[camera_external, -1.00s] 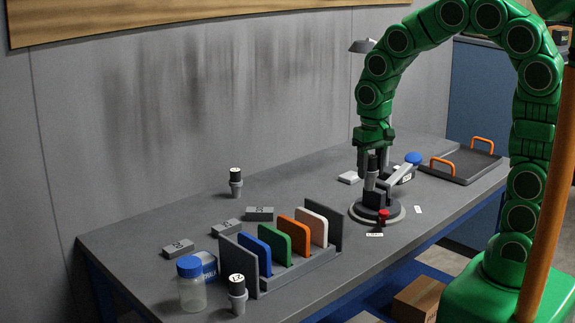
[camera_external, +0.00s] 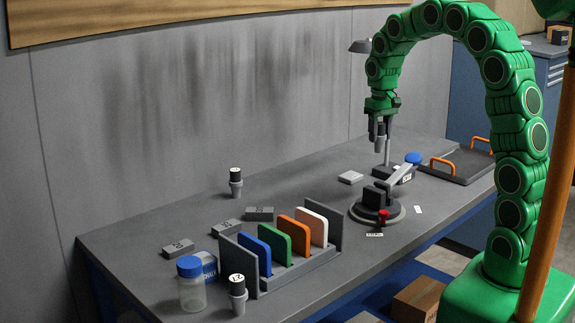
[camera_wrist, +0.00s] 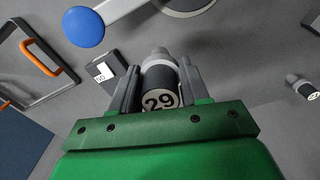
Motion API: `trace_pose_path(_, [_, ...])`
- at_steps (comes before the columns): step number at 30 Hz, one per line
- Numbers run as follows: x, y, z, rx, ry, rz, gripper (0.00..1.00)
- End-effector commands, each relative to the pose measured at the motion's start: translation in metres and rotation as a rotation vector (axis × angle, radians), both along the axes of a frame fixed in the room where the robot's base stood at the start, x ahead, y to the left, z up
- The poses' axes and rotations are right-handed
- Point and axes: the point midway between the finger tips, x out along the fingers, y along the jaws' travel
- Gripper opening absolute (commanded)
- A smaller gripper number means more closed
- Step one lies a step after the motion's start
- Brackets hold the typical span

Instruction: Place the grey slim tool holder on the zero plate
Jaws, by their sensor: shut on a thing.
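My gripper (camera_external: 380,135) is shut on a slim tool holder (camera_external: 380,146) with a grey lower part and dark top. It holds it upright in the air, behind and above the round clamp fixture. In the wrist view the holder (camera_wrist: 160,90) sits between both fingers and its top reads 29. The round dark fixture (camera_external: 390,214) has upright dark jaws, a grey lever with a blue knob (camera_external: 413,158) and a small red part in front. A flat light-grey plate (camera_external: 350,177) lies left of it. I cannot tell which of these is the zero plate.
A dark block with a white label (camera_external: 403,175) lies by the lever. A tray with orange handles (camera_external: 462,167) is at the right. A rack of coloured plates (camera_external: 290,264), a jar (camera_external: 191,287), grey blocks and two other holders (camera_external: 235,182) (camera_external: 237,290) stand left.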

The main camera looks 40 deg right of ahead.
Motion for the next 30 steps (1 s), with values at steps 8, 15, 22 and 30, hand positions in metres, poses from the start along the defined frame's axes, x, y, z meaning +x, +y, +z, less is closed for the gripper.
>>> trace_pose_path(8, [0.015,-0.013,-0.004,-0.001,-0.002,-0.001,0.0])
trace_pose_path(15, [0.04,-0.019,-0.018,0.0,0.002,-0.001,0.0])
trace_pose_path(22, [0.064,-0.024,-0.028,-0.001,0.001,0.0,0.0])
trace_pose_path(30, [0.093,-0.031,-0.04,-0.002,-0.001,0.0,0.0])
